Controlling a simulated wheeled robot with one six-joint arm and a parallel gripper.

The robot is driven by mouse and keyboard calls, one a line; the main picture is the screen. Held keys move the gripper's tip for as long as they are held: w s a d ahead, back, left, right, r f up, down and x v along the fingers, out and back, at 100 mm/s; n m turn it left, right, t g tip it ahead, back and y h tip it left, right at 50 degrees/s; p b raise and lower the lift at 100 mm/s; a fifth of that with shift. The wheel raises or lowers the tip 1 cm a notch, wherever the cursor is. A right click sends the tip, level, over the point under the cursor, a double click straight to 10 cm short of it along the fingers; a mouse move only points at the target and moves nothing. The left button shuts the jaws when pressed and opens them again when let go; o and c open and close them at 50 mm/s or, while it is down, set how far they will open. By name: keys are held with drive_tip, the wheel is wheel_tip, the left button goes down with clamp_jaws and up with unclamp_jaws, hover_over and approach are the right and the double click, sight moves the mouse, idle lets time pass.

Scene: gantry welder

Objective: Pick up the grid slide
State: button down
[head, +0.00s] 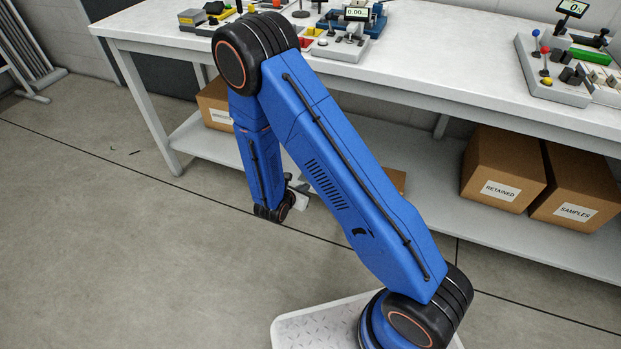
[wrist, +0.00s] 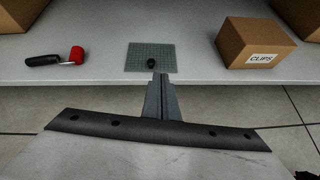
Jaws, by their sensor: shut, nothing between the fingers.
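The grid slide (wrist: 137,57), a flat grey plate marked with a fine grid, lies on the pale lower shelf in the wrist view. My gripper (wrist: 160,77) is shut and empty. In the picture its grey fingertips lie just below the slide's near edge and the knob, apart from the plate. In the head view my blue arm reaches down in front of the bench, and I cannot make out the grid slide there.
A red-and-black roller (wrist: 60,59) lies left of the slide. A cardboard box marked CLIPS (wrist: 263,42) stands to its right. Above the shelf is the white bench top (head: 465,60). The RETAINED box (head: 500,168) and SAMPLES box (head: 577,188) stand on the shelf.

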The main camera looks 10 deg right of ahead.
wheel_tip(320, 180, down, 4)
drive_tip(key=a+f+n, duration=0.1)
drive_tip(key=a+n, duration=0.1)
drive_tip(key=shift+y, duration=0.4)
drive_tip(key=w+d, duration=0.2)
drive_tip(key=w, duration=0.1)
drive_tip(key=w+d, duration=0.2)
drive_tip(key=w, duration=0.1)
drive_tip(key=w+d, duration=0.2)
drive_tip(key=w, duration=0.1)
drive_tip(key=shift+d+f, duration=0.15)
drive_tip(key=shift+d, duration=0.2)
drive_tip(key=shift+f, duration=0.35)
drive_tip(key=shift+s+f, duration=0.1)
drive_tip(key=shift+s, duration=0.1)
drive_tip(key=s+a, duration=0.1)
drive_tip(key=s, duration=0.1)
drive_tip(key=s+a, duration=0.2)
drive_tip(key=shift+s+a, duration=0.15)
drive_tip(key=shift+s, duration=0.15)
drive_tip(key=shift+w, duration=0.1)
